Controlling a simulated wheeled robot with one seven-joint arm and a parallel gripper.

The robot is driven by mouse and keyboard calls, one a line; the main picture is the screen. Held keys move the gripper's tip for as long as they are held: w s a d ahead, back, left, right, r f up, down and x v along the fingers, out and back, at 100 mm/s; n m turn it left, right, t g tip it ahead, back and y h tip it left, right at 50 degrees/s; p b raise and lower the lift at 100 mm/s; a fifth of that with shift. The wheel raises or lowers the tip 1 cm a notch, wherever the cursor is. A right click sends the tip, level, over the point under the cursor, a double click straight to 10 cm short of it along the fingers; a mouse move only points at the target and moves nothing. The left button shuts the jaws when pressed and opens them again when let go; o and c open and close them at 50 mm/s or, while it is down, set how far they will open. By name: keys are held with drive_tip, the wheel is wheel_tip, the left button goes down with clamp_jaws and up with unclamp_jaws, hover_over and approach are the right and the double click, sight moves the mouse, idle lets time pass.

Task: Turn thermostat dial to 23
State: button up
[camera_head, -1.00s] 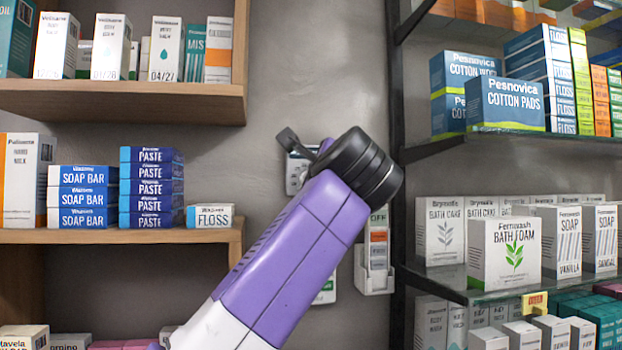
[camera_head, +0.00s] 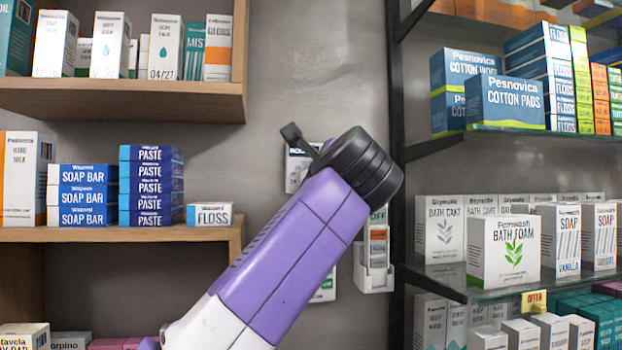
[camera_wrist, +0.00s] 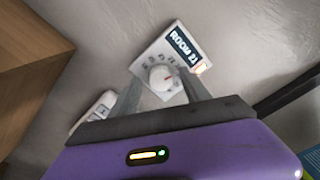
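The white thermostat (camera_wrist: 172,62) is on the grey wall. In the wrist view its dark display reads "ROOM" and a number that looks like 21. Its round white dial (camera_wrist: 162,78) has a small red mark and printed numbers along one side, too small to read. My gripper (camera_wrist: 161,83) is open, with one grey finger on each side of the dial. I cannot tell whether the fingers touch it. In the head view the thermostat (camera_head: 294,172) is mostly hidden behind my arm, and a dark part of my gripper (camera_head: 292,134) shows beside it.
A wooden shelf (camera_head: 120,235) with boxes stands left of the thermostat. A dark metal rack (camera_head: 398,200) with boxes stands to the right. A white wall holder (camera_head: 375,281) hangs below right. A white handheld device (camera_wrist: 95,112) is left of my gripper.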

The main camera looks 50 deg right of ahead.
drive_tip(key=shift+s+r, duration=0.1)
drive_tip(key=b+v, duration=0.2)
drive_tip(key=v, duration=0.5)
drive_tip(key=shift+s+a, duration=0.25)
drive_tip(key=shift+s, duration=0.05)
idle(0.4)
